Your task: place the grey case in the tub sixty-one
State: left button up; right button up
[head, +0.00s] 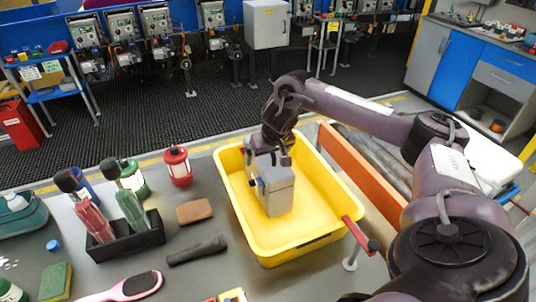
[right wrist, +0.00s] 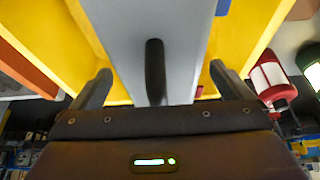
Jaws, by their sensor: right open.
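The grey case (head: 278,192) stands upright inside the yellow tub (head: 318,240), left of the tub's middle. No number on the tub can be read. My right gripper (head: 267,160) is at the top of the case. In the right wrist view the two fingers of my right gripper (right wrist: 160,85) are apart, one on each side of the grey case (right wrist: 185,35) and its dark handle (right wrist: 154,72). Gaps show between the fingers and the handle. The case's underside is hidden from view. My left gripper is out of view.
Left of the tub are a red lantern (head: 177,167), a brown block (head: 194,211), a dark microphone-shaped object (head: 197,250) and a black holder (head: 126,241) with brushes. An orange board (head: 362,175) runs along the tub's right. The tub's right part is empty.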

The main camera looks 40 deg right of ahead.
jog(key=shift+r, duration=0.35)
jog(key=v, duration=0.5)
jog(key=shift+r, duration=0.25)
jog(key=p+v, duration=0.3)
jog(key=v, duration=0.2)
jog(key=shift+f+p, duration=0.1)
jog(key=shift+p, duration=0.2)
jog(key=shift+s+a+r+p, duration=0.1)
jog(key=shift+s+r+p, duration=0.3)
jog(key=shift+r, duration=0.1)
jog(key=shift+f, duration=0.15)
